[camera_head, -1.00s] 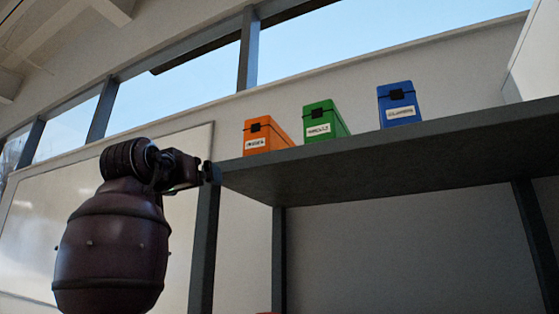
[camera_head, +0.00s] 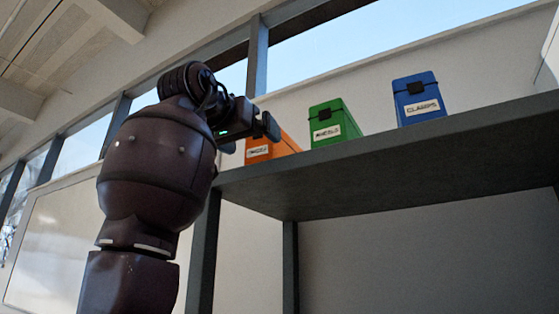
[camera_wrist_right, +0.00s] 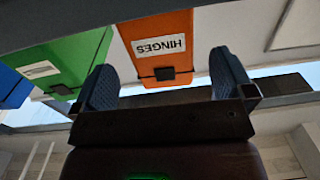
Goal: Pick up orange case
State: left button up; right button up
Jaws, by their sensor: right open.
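The orange case (camera_head: 275,146) stands at the left end of the high shelf, partly hidden behind my right gripper (camera_head: 252,135) in the head view. In the right wrist view the orange case (camera_wrist_right: 160,28) shows upside down, with a dark latch and a white label reading "HINGES". My right gripper (camera_wrist_right: 166,82) is open and empty. Its two blue-grey fingers lie to either side of the case's latch end in that view; I see no contact. My left gripper is not in view.
A green case (camera_head: 335,125) and a blue case (camera_head: 420,98) stand to the right on the same grey shelf (camera_head: 380,160). The green case (camera_wrist_right: 66,62) is close beside the orange one in the wrist view. A shelf post (camera_head: 203,255) stands near my arm.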

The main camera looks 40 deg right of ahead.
jog(key=p+x, duration=0.1)
jog(key=x, duration=0.6)
jog(key=shift+w+p, duration=0.1)
jog(key=shift+p, duration=0.3)
jog(key=shift+a, duration=0.1)
jog(key=shift+c, duration=0.3)
jog(key=shift+r, duration=0.1)
jog(key=c, duration=1.2)
